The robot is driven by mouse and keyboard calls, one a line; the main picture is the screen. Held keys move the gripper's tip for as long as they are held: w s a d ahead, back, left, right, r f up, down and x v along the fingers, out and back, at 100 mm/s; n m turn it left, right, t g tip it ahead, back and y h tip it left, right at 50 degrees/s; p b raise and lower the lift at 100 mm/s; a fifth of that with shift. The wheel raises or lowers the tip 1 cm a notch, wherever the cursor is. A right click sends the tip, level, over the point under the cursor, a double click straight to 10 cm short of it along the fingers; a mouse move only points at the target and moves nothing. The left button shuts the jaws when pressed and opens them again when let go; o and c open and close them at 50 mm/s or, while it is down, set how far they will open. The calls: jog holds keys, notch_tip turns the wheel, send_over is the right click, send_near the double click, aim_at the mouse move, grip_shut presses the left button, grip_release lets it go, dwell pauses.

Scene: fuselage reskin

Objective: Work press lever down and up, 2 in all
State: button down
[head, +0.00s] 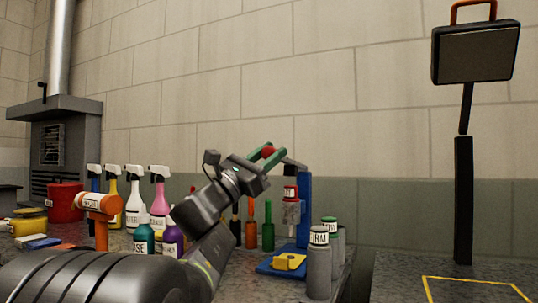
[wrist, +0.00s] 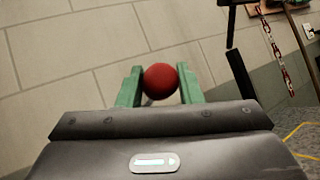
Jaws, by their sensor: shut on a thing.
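The blue press (head: 303,208) stands on the bench in the head view, with a blue base and a grey ram. Its lever (head: 291,164) reaches up and left from the top of the press and ends in a red ball knob (head: 268,152). My gripper (head: 266,153) has its green fingers around the knob. In the wrist view the red knob (wrist: 160,80) sits between the two green fingers, touching both. The lever stands raised, with the knob above the press top. A yellow block (head: 290,262) lies on the press base. Most of the lever is hidden in the wrist view.
Grey bottles (head: 319,265) stand close at the right of the press. Several spray bottles (head: 135,205), an orange hammer (head: 98,208) and a red pot (head: 65,202) are at the left. A second bench (head: 400,280) with a yellow outline and a dark post (head: 463,200) is at the right.

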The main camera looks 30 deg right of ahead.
jog(key=c, duration=1.1)
grip_release()
jog(key=shift+d, duration=0.1)
jog(key=w+p+v, duration=0.1)
jog(key=v, duration=1.3)
jog(key=shift+s+p, duration=0.3)
jog(key=shift+s, duration=0.15)
jog(key=shift+r, duration=0.1)
